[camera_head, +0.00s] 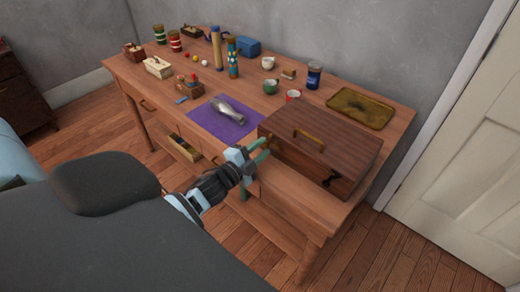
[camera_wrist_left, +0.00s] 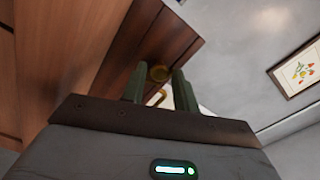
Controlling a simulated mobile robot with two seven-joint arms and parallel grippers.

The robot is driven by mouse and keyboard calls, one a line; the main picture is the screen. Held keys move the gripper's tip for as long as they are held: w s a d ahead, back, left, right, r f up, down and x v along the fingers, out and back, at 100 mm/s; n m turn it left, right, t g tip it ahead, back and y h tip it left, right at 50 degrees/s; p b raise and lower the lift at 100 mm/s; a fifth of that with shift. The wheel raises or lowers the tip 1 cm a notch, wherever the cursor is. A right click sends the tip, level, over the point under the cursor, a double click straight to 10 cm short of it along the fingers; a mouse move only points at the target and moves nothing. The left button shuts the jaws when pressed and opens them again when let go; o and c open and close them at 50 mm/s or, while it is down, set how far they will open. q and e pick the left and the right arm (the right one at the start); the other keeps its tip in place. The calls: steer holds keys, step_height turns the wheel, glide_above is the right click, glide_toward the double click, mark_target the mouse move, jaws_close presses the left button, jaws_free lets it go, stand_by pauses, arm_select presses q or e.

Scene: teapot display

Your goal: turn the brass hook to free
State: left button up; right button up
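A dark brown wooden box (camera_head: 325,140) with a brass handle (camera_head: 309,139) on its lid stands at the table's front right. My left gripper (camera_head: 257,165) is at the box's left end, its green fingers apart. In the left wrist view, a round brass piece (camera_wrist_left: 159,73) on the box's wooden face (camera_wrist_left: 165,40) shows between the fingers of the left gripper (camera_wrist_left: 158,88). A curved brass piece (camera_wrist_left: 155,97), perhaps the hook, shows just below it, partly hidden. Whether a finger touches it I cannot tell. My right gripper is not in view.
The table (camera_head: 185,85) holds a purple cloth (camera_head: 205,122) with a silvery vase (camera_head: 229,110) left of the box. A brass-coloured tray (camera_head: 360,107) and a blue jar (camera_head: 314,75) stand behind. An open drawer (camera_head: 185,148) juts out in front.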

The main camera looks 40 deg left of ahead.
arm_select(q)
steer(key=shift+o, duration=1.1)
steer(key=s, duration=0.7)
steer(key=shift+s+a, duration=0.3)
steer(key=shift+s, duration=0.1)
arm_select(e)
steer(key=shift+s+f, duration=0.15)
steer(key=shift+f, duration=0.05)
arm_select(q)
steer(key=s+d+f+n+g+p, duration=0.2)
steer(key=s+d+f+n+g, duration=0.1)
steer(key=s, duration=0.6)
steer(key=s+d+f+n+g+p, duration=0.2)
steer(key=s+d+f+n+g, duration=0.1)
steer(key=s+d, duration=0.4)
steer(key=s+d+f+n+g+p, duration=0.3)
steer(key=s+d+f+n, duration=0.1)
steer(key=s, duration=0.9)
steer(key=shift+s+d+f+n+h, duration=0.25)
steer(key=shift+d+n+h, duration=0.15)
steer(key=shift+d+n, duration=0.5)
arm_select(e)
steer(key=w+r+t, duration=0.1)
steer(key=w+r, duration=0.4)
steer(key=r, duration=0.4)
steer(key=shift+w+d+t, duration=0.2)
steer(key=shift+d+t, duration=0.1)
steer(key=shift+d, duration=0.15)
